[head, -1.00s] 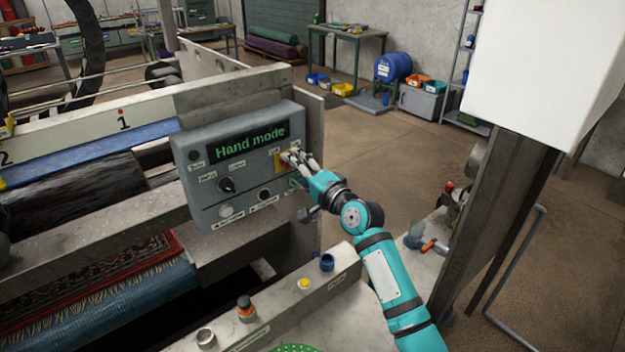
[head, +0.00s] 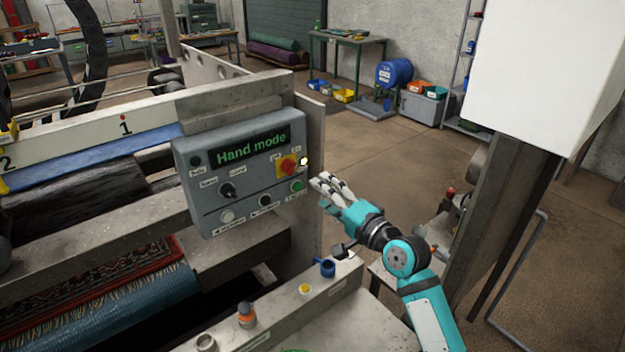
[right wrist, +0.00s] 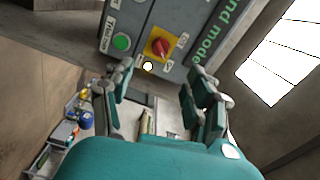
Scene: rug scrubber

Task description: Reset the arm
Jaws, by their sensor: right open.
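My right gripper (head: 328,186) is open and empty, in front of the right edge of the grey control panel (head: 215,185) and apart from it. The panel's display (head: 250,147) reads "Hand mode" in green. A red rotary switch on a yellow plate (head: 287,164) sits at the panel's upper right, with a lit lamp (head: 304,161) beside it. In the right wrist view, the red switch (right wrist: 160,46) and green button (right wrist: 122,42) show beyond the open fingers (right wrist: 160,100). My left gripper is not in view.
A rug (head: 100,285) lies on the machine at lower left. A ledge below the panel carries an orange-topped knob (head: 246,308), a yellow button (head: 305,288) and a blue cup-like part (head: 327,267). A post (head: 500,215) stands at right. Open floor lies behind.

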